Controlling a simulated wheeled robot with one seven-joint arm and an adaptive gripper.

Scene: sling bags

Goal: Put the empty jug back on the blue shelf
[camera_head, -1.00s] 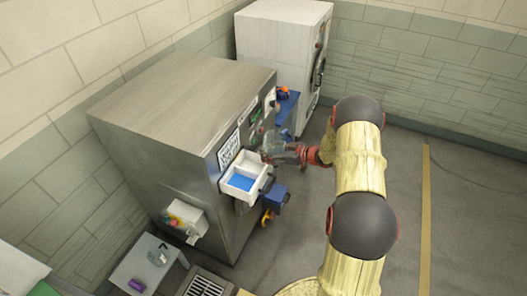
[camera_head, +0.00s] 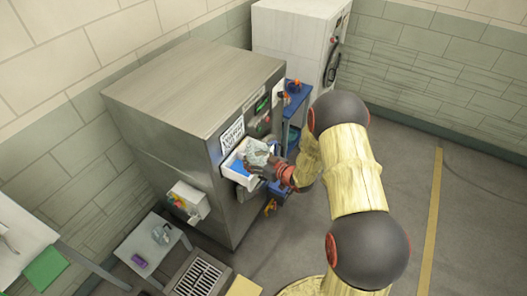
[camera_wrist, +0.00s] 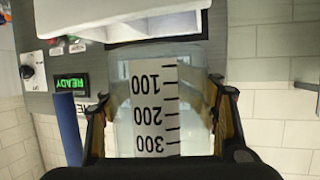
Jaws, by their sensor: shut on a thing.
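The clear jug (camera_wrist: 192,112) is held between the two fingers of my gripper (camera_wrist: 160,125). Its white scale strip reads 100, 200 and 300, upside down in the wrist view. No coloured liquid shows in the jug. In the head view the jug (camera_head: 257,152) is over or just in front of the white open drawer (camera_head: 228,172) of the steel machine, with my gripper (camera_head: 272,163) behind it. The blue shelf (camera_head: 302,92) stands at the machine's right side, partly hidden by my arm.
The steel machine (camera_head: 180,95) has a paper sign (camera_head: 232,135) and, in the wrist view, a lit READY display (camera_wrist: 72,82). Small items stand on the blue shelf's top. A white cabinet (camera_head: 295,45) is behind. A small grey table (camera_head: 150,250) is at lower left. Floor at right is clear.

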